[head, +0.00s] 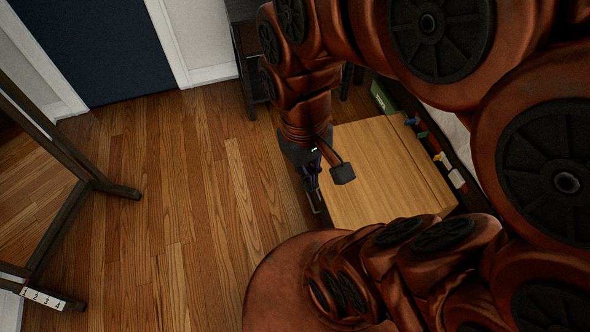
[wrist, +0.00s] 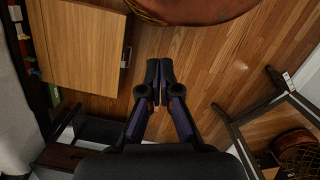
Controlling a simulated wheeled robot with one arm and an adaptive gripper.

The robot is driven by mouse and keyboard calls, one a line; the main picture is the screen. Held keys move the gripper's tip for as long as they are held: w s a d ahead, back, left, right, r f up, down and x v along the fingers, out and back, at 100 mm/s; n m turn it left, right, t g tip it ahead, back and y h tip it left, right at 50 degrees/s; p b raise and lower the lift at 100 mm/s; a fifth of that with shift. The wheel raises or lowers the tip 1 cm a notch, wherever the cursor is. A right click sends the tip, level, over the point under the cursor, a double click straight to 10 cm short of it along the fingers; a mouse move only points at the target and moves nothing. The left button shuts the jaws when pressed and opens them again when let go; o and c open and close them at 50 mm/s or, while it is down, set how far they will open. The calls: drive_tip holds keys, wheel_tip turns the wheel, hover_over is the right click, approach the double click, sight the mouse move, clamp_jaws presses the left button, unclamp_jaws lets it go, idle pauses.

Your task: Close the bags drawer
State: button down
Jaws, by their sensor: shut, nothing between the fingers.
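A light wooden cabinet (head: 375,170) stands on the floor right of my gripper in the head view. A seam runs along its top near the far side. In the wrist view the cabinet (wrist: 82,45) is at the upper left, with a dark handle (wrist: 126,54) on its front edge. I cannot tell from above which part is the bags drawer or how far it is out. My gripper (wrist: 160,64) is shut and empty, pointing down in front of the cabinet, apart from the handle. In the head view my gripper (head: 316,198) is partly hidden by the wrist.
A dark-framed stand (head: 85,170) with a mirror-like panel is at the left. A dark door (head: 90,45) is at the back left. Small coloured items (head: 440,157) line the cabinet's far side. The wooden floor (head: 190,200) between stand and cabinet is clear.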

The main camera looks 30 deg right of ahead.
drive_tip(key=w+d+f+n+h+b, duration=0.1)
drive_tip(key=w+d+f+n+b, duration=0.2)
drive_tip(key=w+d+f+b, duration=0.8)
drive_tip(key=w+d+f+n+h+b, duration=0.1)
drive_tip(key=w+f+n+b, duration=0.35)
drive_tip(key=w+f, duration=0.85)
drive_tip(key=w+d+f+n+h+b, duration=0.15)
drive_tip(key=w+d+f+b, duration=0.5)
drive_tip(key=f, duration=1.05)
drive_tip(key=w+d+f+n+t+b, duration=0.1)
drive_tip(key=w+f+n+b, duration=0.3)
drive_tip(key=f, duration=0.6)
drive_tip(key=w+d+f+n+b, duration=0.15)
drive_tip(key=w+f+b, duration=0.25)
drive_tip(key=f+b, duration=0.5)
drive_tip(key=s+d+b+x, duration=0.1)
drive_tip(key=b+x, duration=0.1)
drive_tip(key=x, duration=1)
drive_tip(key=shift+d+y+b, duration=0.4)
drive_tip(key=shift+d+y, duration=0.05)
drive_tip(key=shift+d, duration=0.05)
drive_tip(key=shift+s+d+r, duration=0.1)
drive_tip(key=shift+r, duration=0.05)
